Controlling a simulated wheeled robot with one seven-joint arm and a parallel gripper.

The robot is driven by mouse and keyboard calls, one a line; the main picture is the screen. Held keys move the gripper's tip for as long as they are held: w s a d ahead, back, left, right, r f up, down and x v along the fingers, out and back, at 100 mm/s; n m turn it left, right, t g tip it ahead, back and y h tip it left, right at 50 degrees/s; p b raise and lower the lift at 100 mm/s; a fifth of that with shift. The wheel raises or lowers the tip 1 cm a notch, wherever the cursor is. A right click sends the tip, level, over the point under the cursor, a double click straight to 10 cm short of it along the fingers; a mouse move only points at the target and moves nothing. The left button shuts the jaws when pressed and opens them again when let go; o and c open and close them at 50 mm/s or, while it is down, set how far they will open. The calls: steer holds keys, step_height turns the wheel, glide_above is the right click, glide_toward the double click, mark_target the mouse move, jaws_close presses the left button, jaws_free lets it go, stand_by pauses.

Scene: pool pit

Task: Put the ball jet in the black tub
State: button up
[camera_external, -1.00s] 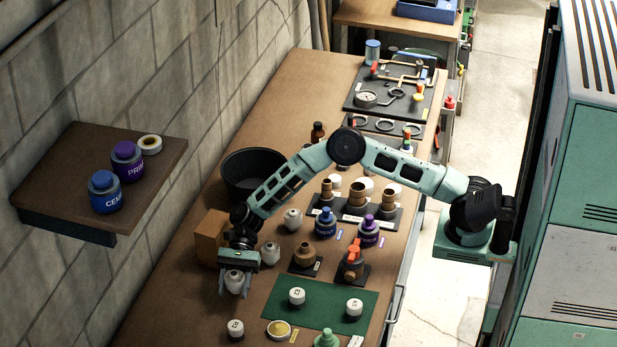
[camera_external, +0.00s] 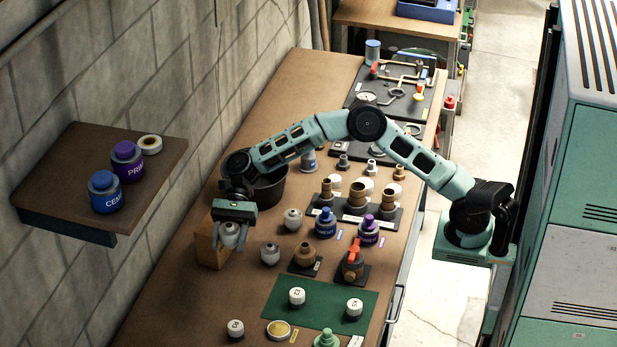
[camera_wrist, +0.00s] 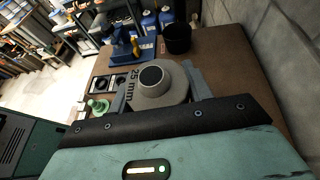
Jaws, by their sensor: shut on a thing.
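My gripper (camera_external: 230,240) is shut on a pale grey rounded ball jet (camera_external: 229,231), held above the bench close to the brown box. In the wrist view the ball jet (camera_wrist: 160,84) sits between the fingers, with its dark round opening facing the camera. The black tub (camera_external: 272,190) stands on the bench behind my gripper, near the wall side. My forearm and wrist hide part of its rim and inside. The ball jet is outside the tub.
Two similar pale fittings stand to the right, one at the back (camera_external: 293,219) and one nearer (camera_external: 270,254). A brown box (camera_external: 207,246) is beside my gripper. Blue and purple jars stand further right. The wrist view shows a black pot (camera_wrist: 177,40) near the wall.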

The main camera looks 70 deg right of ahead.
step_height(320, 180, up, 2)
steer(key=w+d+m+t+h, duration=0.1)
steer(key=w+d+m+t, duration=0.3)
steer(key=d, duration=0.8)
steer(key=w+d+m+t, duration=0.25)
steer(key=w+d, duration=0.35)
steer(key=d, duration=0.7)
steer(key=s+d+m+t+h+p, duration=0.15)
steer(key=d+m+t+h, duration=0.45)
steer(key=d, duration=2.2)
step_height(320, 180, down, 15)
steer(key=shift+a+y+p, duration=0.15)
steer(key=shift+y+p, duration=0.15)
steer(key=shift+y, duration=0.1)
steer(key=shift+f+m+t, duration=0.2)
steer(key=shift+m+t, duration=0.05)
steer(key=shift+t, duration=0.1)
steer(key=shift+f+b, duration=0.4)
steer(key=shift+f, duration=0.1)
